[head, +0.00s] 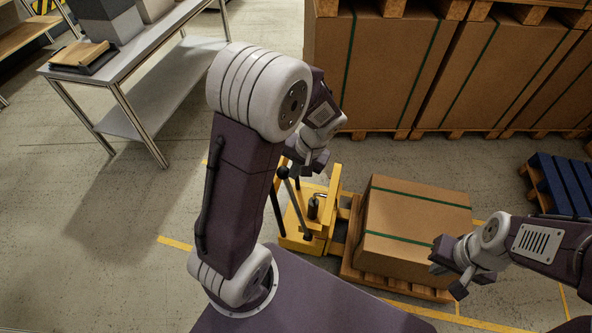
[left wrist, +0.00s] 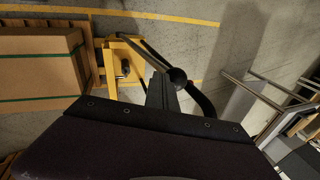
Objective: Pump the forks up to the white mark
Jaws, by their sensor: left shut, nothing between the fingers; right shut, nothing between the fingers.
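The yellow lift truck (head: 300,228) stands on the floor left of a pallet carrying a strapped carton (head: 415,215). Its dark pump lever (head: 296,205) slants up to a black ball knob (head: 283,172). The knob also shows in the left wrist view (left wrist: 177,76), close beside the fingertips of my left gripper (left wrist: 160,80). My left gripper (head: 306,168) is shut and empty above the truck; I cannot tell whether it touches the knob. My right gripper (head: 447,275) is shut and empty in front of the carton. The forks are mostly hidden by the pallet and carton. I cannot make out the white mark.
Large strapped cartons (head: 385,75) on pallets stand behind. A blue pallet (head: 562,185) lies at the right. A metal table (head: 150,60) with boxes stands at the upper left. The floor left of the truck is clear, with yellow lines.

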